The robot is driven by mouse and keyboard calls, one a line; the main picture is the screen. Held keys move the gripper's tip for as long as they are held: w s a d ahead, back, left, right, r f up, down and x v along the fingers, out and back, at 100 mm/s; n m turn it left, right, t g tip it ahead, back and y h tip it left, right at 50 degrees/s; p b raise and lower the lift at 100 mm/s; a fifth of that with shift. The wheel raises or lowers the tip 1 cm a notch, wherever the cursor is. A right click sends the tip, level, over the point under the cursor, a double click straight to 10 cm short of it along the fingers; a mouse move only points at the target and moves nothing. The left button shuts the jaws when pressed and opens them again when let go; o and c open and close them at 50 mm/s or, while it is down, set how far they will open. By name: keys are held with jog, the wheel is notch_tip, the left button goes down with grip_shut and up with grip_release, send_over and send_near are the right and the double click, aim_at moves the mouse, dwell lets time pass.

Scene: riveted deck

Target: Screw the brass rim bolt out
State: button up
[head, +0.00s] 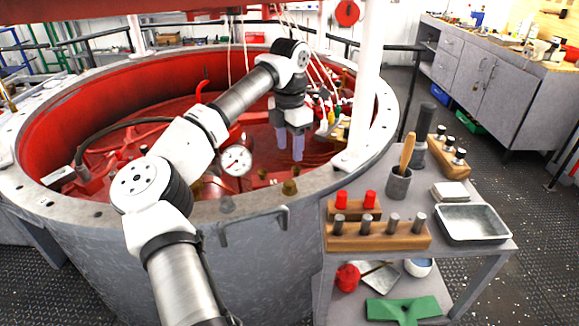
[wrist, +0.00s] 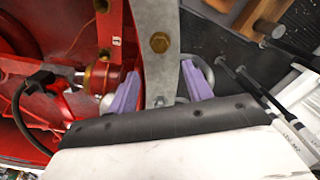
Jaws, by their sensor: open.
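The brass rim bolt (head: 289,187) stands on the near part of the grey rim (head: 325,180) of the big red-lined tub. In the wrist view the brass bolt (wrist: 159,42) shows its hex head on the grey rim strip (wrist: 158,70). My gripper (head: 290,152) hangs with its purple fingers pointing down, just above the bolt in the head picture. In the wrist view my gripper (wrist: 160,70) is open and empty. Its fingers lie on either side of the rim strip, and the bolt head appears beyond the fingertips, apart from them. The bolt's shank is hidden.
A pressure gauge (head: 236,161) stands left of the bolt. A grey handle (head: 252,225) juts from the tub's outer wall. At right, a cart carries wooden blocks with pegs (head: 378,236), a metal tray (head: 473,223) and a cup (head: 398,184). A white post (head: 365,80) rises beside my gripper.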

jog(key=shift+r, duration=1.6)
